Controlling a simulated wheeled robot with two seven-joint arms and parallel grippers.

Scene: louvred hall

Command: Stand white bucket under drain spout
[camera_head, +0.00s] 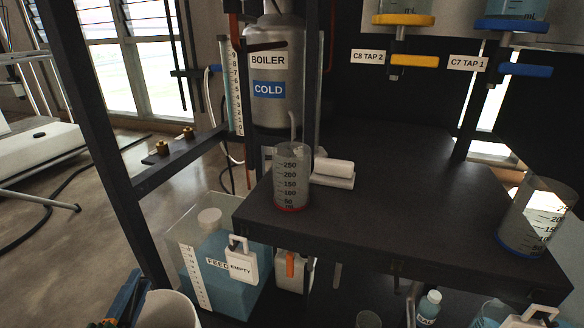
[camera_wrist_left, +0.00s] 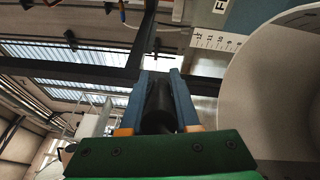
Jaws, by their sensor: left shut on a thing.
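The white bucket (camera_head: 168,311) shows at the bottom left of the head view, its lower part cut off by the picture edge. It also fills the right side of the left wrist view (camera_wrist_left: 265,100), its wide mouth toward the camera. My left gripper (camera_head: 125,300) is just left of the bucket's rim. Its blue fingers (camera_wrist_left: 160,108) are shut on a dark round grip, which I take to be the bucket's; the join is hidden. A grey pipe (camera_head: 411,303) under the shelf may be the drain spout; I cannot tell. My right gripper is not in view.
A clear feed tank (camera_head: 185,240) with blue liquid stands behind the bucket. The dark shelf (camera_head: 390,215) carries a measuring beaker (camera_head: 291,178) and another beaker (camera_head: 535,220) at right. A dark frame post (camera_head: 95,130) rises at left. Small vessels stand below the shelf.

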